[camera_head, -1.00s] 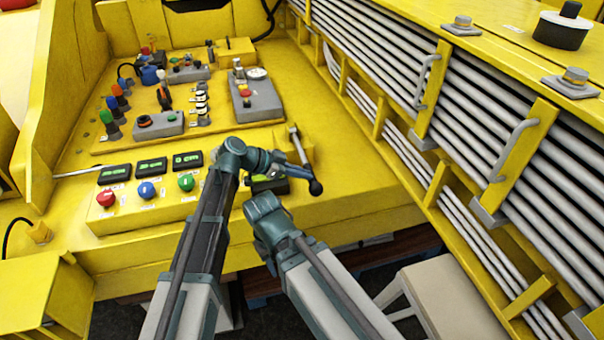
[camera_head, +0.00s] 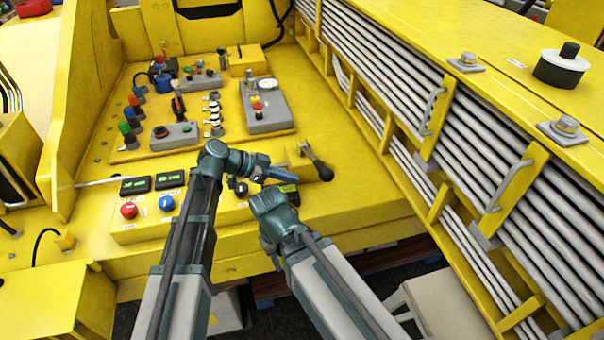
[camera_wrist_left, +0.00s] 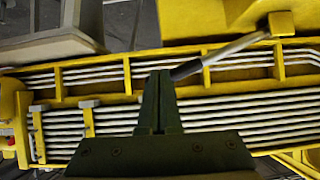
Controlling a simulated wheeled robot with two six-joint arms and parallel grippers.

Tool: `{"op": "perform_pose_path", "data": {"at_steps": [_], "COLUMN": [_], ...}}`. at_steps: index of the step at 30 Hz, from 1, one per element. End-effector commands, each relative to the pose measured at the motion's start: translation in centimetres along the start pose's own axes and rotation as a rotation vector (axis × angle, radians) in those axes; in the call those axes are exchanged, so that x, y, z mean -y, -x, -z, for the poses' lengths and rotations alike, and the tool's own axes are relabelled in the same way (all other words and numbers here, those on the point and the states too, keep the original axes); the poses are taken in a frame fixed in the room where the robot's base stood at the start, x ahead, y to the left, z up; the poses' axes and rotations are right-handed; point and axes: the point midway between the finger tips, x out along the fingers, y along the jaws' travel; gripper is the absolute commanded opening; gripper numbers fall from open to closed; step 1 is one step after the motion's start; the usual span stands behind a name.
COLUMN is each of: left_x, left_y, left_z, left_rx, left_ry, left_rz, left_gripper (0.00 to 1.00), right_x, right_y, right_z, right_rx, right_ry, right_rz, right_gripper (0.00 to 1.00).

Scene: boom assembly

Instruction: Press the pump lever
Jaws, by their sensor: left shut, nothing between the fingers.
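The pump lever (camera_head: 315,161) is a short metal rod with a black knob, on a yellow block at the right end of the panel. My left gripper (camera_head: 290,176) is shut and empty just left of the knob in the head view. In the left wrist view the shut fingertips (camera_wrist_left: 160,74) are beside the dark end of the lever rod (camera_wrist_left: 235,45); I cannot tell whether they touch. My right arm (camera_head: 330,285) comes in from below, and its hand is mostly hidden, pointing down in front of the panel.
Green displays (camera_head: 168,180), a red button (camera_head: 128,210) and a blue button (camera_head: 166,203) lie left of my left arm. Grey control boxes (camera_head: 265,107) stand behind. A yellow frame with grey pipes (camera_head: 480,160) bounds the right side. A pale stool (camera_head: 455,300) stands below.

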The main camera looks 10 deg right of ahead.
Motion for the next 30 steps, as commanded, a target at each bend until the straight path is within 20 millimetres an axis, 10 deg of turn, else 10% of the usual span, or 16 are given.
{"op": "perform_pose_path", "data": {"at_steps": [30], "left_x": [0.0], "left_y": [1.7], "left_z": [0.0], "left_rx": [-0.001], "left_ry": [-0.001], "left_rz": [0.001], "left_gripper": [0.0], "right_x": [-0.1], "right_y": [0.9], "right_z": [-0.1], "right_rx": [0.0], "right_ry": [0.0], "right_rz": [0.0], "right_gripper": [0.4]}}
